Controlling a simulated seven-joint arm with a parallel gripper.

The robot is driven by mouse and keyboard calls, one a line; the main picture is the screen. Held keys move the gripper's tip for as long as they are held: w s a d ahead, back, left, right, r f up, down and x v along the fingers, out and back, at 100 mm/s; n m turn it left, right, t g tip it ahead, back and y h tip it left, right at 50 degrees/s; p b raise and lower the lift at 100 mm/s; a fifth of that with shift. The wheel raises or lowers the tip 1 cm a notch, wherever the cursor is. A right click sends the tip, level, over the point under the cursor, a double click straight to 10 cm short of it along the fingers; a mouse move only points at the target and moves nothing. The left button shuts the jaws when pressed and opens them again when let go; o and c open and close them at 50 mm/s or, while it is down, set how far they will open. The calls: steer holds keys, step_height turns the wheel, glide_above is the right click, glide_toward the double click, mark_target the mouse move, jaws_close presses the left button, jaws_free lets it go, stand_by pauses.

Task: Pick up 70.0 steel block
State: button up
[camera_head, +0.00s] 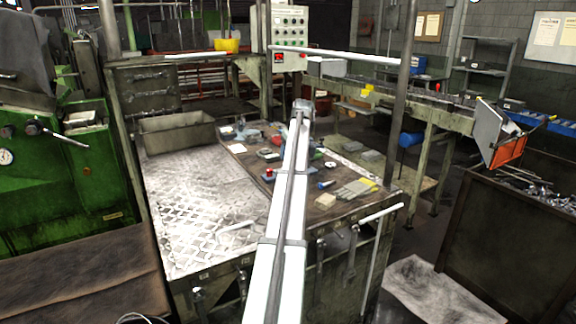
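The wooden work surface (312,213) on the bench holds many small parts, too small to read any marking. Two flat grey blocks, one at the right rear (370,156) and one just left of it (353,147), look like metal. A pale block (325,199) lies nearer the front. I cannot tell which of these, if any, is the 70.0 steel block. My white arm reaches up across the middle of the view and covers part of the surface. My gripper's fingers do not show.
The bench's left part is a bare metal tread plate (195,205). A grey bin (178,132) stands behind it. A steel post (402,95) rises at the right edge. A green machine (70,170) stands left.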

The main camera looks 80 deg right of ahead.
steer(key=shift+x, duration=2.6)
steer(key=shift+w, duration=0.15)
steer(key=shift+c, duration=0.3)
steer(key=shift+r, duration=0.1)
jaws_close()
